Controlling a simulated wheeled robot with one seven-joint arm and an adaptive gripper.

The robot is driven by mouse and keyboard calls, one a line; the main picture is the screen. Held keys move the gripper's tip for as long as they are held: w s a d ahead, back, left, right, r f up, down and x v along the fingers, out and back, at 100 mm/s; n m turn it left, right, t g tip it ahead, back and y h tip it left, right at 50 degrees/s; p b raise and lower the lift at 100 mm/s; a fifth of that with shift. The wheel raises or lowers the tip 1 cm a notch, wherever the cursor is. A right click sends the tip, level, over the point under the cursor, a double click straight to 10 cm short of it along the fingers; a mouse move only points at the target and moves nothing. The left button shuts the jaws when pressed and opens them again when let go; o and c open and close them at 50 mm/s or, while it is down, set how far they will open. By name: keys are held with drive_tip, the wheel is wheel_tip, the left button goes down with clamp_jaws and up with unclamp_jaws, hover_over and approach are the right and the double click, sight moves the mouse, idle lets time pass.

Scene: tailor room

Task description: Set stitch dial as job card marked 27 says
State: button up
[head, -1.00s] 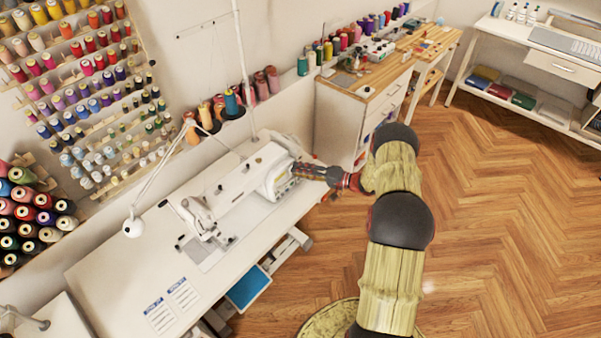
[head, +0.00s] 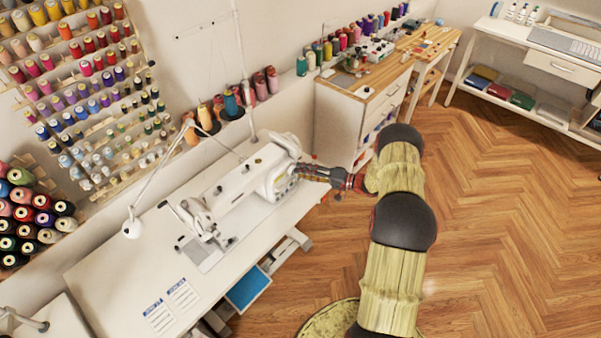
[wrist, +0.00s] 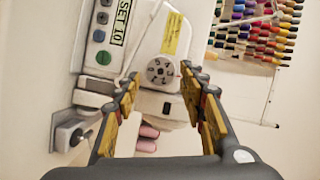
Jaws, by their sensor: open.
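The white sewing machine (head: 240,185) stands on the white table (head: 110,270). Its round grey stitch dial (wrist: 160,72) faces my wrist camera and bears dark digits, too small to read surely. In the head view my gripper (head: 312,174) is at the machine's right end. Two job cards (head: 159,316) (head: 183,294) lie on the table; their numbers are too small to read.
A wooden-topped cabinet (head: 345,115) is beyond the table. The floor to the right is clear.

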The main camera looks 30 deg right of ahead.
drive_tip(key=v, duration=1)
drive_tip(key=shift+s+d, duration=0.15)
drive_tip(key=shift+s, duration=0.05)
